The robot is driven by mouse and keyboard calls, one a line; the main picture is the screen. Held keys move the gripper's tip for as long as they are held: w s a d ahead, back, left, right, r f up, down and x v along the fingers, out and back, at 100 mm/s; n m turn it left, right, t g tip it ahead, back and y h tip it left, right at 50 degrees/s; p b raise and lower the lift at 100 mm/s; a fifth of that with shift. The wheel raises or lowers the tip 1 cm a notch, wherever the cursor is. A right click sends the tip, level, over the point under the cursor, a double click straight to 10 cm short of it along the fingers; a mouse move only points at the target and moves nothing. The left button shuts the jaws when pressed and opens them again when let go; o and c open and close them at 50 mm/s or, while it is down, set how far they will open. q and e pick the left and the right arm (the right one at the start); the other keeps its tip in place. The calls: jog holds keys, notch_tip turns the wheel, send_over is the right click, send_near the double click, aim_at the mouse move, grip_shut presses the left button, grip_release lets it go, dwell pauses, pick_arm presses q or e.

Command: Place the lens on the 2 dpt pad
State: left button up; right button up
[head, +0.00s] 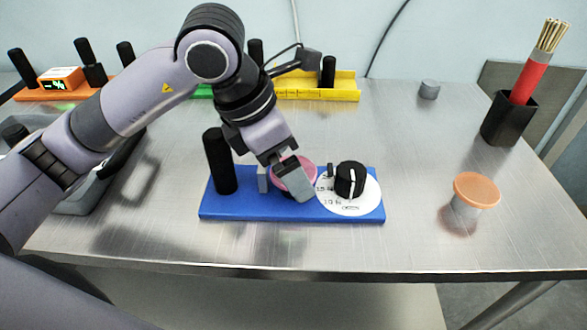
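A pink round lens-like disc (308,167) sits at the middle of the blue module (240,209), partly hidden by my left gripper. My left gripper (279,184) points down at the disc, one finger at its left edge and the other in front of it. The fingers are apart with pink showing between them; whether they press on anything is unclear. An orange disc (477,188) rests on a grey cylinder to the right. A short grey cylinder (429,90) stands bare at the back. I cannot read any 2 dpt mark. My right gripper is out of view.
The blue module carries a black post (219,162) and a black knob (350,179) on a white dial (348,207). Orange and yellow (345,95) modules line the back. A black cup (509,119) holds thin sticks.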

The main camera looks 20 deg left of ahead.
pick_arm(q)
jog(key=c, duration=1.1)
jog(key=shift+c, duration=0.2)
notch_tip(320, 180, up, 20)
jog(key=p, duration=0.1)
jog(key=shift+p, duration=0.3)
